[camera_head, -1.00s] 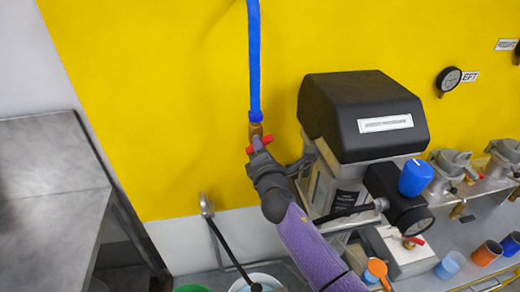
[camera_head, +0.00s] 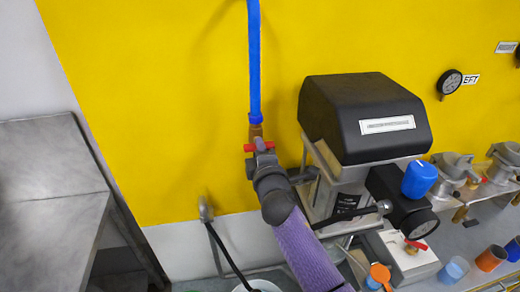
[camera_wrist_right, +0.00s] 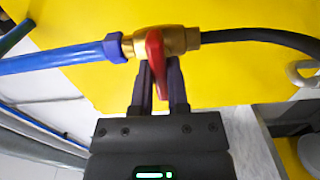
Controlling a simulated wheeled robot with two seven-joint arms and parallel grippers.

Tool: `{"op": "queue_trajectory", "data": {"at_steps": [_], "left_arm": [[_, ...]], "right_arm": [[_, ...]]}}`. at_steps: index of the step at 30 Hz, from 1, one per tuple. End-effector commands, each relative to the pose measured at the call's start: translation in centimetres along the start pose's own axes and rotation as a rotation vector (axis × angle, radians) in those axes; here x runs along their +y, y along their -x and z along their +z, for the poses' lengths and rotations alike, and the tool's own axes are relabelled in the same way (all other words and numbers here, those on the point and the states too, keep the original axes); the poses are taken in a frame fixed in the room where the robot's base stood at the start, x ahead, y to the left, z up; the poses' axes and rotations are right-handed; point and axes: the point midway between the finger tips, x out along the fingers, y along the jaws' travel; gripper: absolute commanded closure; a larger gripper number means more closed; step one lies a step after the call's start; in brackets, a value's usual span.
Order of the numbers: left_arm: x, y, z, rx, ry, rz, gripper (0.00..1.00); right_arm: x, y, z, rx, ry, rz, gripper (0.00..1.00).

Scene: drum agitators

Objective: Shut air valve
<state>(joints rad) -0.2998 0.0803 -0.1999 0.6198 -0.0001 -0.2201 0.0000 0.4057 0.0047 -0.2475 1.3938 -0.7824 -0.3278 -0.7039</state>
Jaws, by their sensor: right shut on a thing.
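The air valve is a brass body (camera_wrist_right: 180,40) with a red handle (camera_wrist_right: 155,52), set in line between a blue hose and a black hose. In the head view the red handle (camera_head: 250,148) lies nearly level, crosswise to the vertical blue hose (camera_head: 254,60). In the wrist view the handle also stands across the line of the hoses. My right gripper (camera_wrist_right: 160,88) is shut on the handle's end, which sits between its two fingers. In the head view the right gripper (camera_head: 263,158) covers part of the valve. My left gripper is not in view.
A machine with a black cover (camera_head: 365,115) and a blue knob (camera_head: 419,178) stands close to the right of my arm. A steel table (camera_head: 50,170) is at the left. Several cups, including an orange one (camera_head: 491,258), stand at lower right.

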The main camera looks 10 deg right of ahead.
Motion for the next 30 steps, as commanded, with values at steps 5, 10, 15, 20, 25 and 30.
{"op": "queue_trajectory", "data": {"at_steps": [5, 10, 15, 20, 25, 30], "left_arm": [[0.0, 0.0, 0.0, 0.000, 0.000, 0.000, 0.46], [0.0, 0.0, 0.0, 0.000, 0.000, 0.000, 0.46], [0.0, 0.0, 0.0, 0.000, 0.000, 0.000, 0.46], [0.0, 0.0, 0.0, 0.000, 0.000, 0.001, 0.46], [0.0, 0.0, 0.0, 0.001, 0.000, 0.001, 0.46], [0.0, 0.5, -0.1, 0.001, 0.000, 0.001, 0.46]], "right_arm": [[-0.1, 0.0, 0.0, -0.001, -0.009, -0.003, 1.00], [-0.1, 0.0, 0.0, -0.001, -0.009, -0.004, 1.00], [-0.1, 0.0, 0.0, -0.001, -0.008, -0.003, 0.58], [-0.1, 0.0, 0.0, 0.000, -0.007, -0.002, 0.46], [-0.1, 0.1, 0.0, 0.000, -0.007, -0.001, 0.46], [0.0, 2.3, 0.0, 0.000, -0.007, -0.002, 0.46]]}}
